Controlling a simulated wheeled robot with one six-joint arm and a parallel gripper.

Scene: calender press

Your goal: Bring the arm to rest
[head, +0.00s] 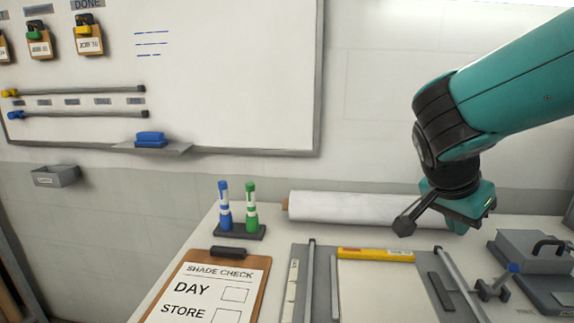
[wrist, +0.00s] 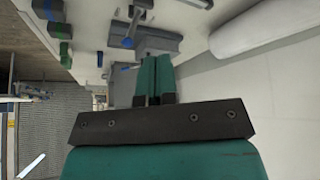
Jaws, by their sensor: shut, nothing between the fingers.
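My gripper (wrist: 155,66) shows in the wrist view with its two teal fingers side by side and closed, nothing between them. In the head view, my arm comes in from the upper right, and the gripper end (head: 462,207) hangs over the back right of the table, in front of the white roll (head: 350,207). It appears above the table and clear of the things on it. The fingertips are hard to make out in the head view.
On the table (head: 220,265) are a clipboard (head: 185,288), a stand with blue and green markers (head: 238,233), a grey frame with a white sheet (head: 380,290) and a grey handled box (head: 530,250). A whiteboard (head: 230,75) hangs on the wall. Open air lies left of my arm.

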